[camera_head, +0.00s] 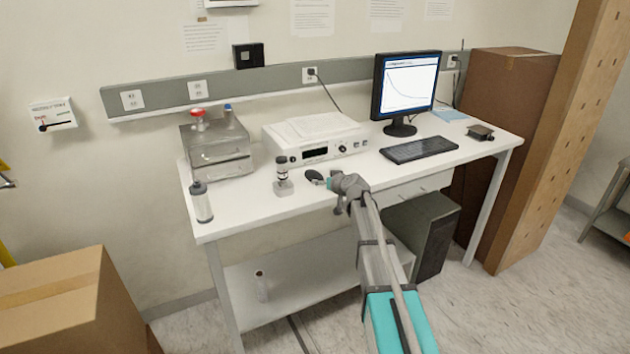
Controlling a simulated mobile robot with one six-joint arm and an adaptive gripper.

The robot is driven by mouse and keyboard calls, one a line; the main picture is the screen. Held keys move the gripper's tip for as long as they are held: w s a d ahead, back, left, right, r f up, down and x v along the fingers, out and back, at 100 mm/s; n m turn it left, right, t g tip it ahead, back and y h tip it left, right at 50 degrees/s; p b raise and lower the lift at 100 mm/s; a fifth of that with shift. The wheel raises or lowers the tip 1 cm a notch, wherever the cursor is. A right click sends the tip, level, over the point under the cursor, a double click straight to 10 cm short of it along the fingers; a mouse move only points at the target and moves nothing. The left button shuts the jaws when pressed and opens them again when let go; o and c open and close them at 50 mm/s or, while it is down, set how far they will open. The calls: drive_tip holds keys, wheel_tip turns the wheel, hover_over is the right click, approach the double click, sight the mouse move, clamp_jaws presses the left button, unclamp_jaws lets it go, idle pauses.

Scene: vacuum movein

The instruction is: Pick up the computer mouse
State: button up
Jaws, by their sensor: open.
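A small dark computer mouse (313,176) lies on the white table (248,211), near its front edge and left of the keyboard. My arm reaches up from the lower right to the table's front edge. My gripper (332,185) is at the arm's end, just right of the mouse and very close to it in the picture. The gripper is open and looks empty. Its fingers are small and partly hidden by the wrist. I cannot tell whether they touch the mouse.
The keyboard (419,150) and monitor (405,88) are to the right. A grey bottle (202,203) stands at the left. A black computer tower (424,234) is below.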

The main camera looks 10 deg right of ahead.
sight(318, 179)
drive_tip(key=shift+w, duration=0.1)
drive_tip(key=shift+b+x, duration=1.15)
drive_tip(key=shift+x, duration=1.4)
drive_tip(key=shift+f, duration=0.1)
drive_tip(key=c, duration=1)
